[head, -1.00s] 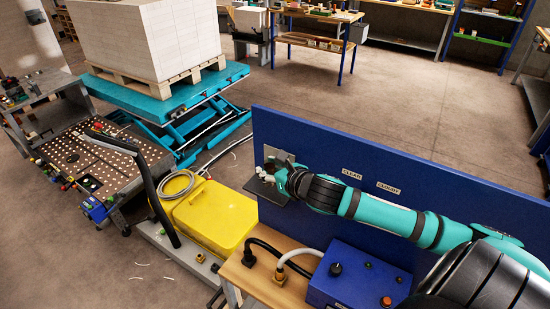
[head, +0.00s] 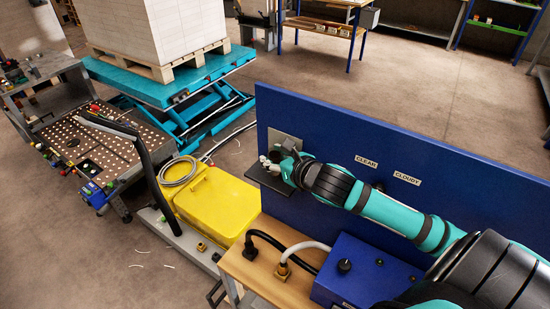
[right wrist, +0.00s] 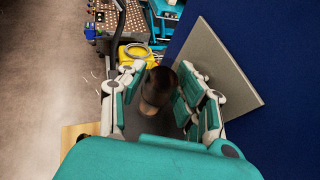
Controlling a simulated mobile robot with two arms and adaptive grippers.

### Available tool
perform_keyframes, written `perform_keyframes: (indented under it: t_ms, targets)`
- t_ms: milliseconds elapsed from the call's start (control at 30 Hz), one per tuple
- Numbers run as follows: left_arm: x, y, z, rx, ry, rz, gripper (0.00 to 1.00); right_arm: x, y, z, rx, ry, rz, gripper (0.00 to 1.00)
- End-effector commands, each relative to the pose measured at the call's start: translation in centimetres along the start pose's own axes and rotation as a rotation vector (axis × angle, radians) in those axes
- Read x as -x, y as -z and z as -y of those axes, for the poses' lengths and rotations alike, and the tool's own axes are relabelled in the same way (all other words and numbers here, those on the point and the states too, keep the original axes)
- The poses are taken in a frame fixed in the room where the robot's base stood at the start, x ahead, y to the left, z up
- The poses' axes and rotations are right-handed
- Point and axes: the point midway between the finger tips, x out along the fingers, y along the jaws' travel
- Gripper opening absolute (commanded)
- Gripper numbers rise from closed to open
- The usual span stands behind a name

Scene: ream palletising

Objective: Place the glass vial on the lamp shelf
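The glass vial (right wrist: 158,88) is a brown, slightly blurred cylinder between the fingers of my right gripper in the right wrist view. My right gripper (head: 272,163) is at the dark lamp shelf (head: 262,179), in front of the blue panel. In the right wrist view, my right gripper (right wrist: 155,80) has its fingers on both sides of the vial. A dark gap shows at the left, so the fingers look open around it. The shelf (right wrist: 134,122) lies behind the vial; whether they touch is hard to tell. In the head view the vial is hidden. My left gripper is out of view.
The blue panel (head: 340,140) carries a grey plate (head: 284,142) and CLEAR and CLOUDY labels. A wooden bench (head: 262,270) with a blue control box (head: 365,272) and cables stands below. A yellow bin (head: 215,200) and a pallet lift (head: 190,95) are at left.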

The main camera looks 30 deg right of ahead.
Motion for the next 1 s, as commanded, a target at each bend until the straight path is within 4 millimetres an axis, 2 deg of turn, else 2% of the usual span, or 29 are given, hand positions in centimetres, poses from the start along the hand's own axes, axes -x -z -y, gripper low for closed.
perform_keyframes:
  t_ms: [33,100,300,467,567,800,1000]
  targets:
    - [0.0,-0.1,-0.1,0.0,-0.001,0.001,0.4,0.0,0.0,0.0,0.0,0.0,0.0,0.42]
    - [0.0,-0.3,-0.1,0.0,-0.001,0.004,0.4,0.0,0.0,0.0,0.0,0.0,0.0,0.5]
    - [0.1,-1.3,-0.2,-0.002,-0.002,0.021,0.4,0.0,-0.1,0.0,0.0,0.0,0.001,0.5]
    - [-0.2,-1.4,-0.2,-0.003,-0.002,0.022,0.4,0.5,0.1,0.1,0.0,0.0,0.0,0.5]
    - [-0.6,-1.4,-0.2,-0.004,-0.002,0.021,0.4,1.7,0.2,0.1,0.004,0.001,0.0,0.5]
    - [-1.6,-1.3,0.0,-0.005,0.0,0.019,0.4,6.2,0.3,-0.1,0.007,-0.003,-0.002,0.5]
    - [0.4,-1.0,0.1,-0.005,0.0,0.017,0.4,9.0,-0.2,-0.1,-0.001,-0.002,-0.004,0.5]
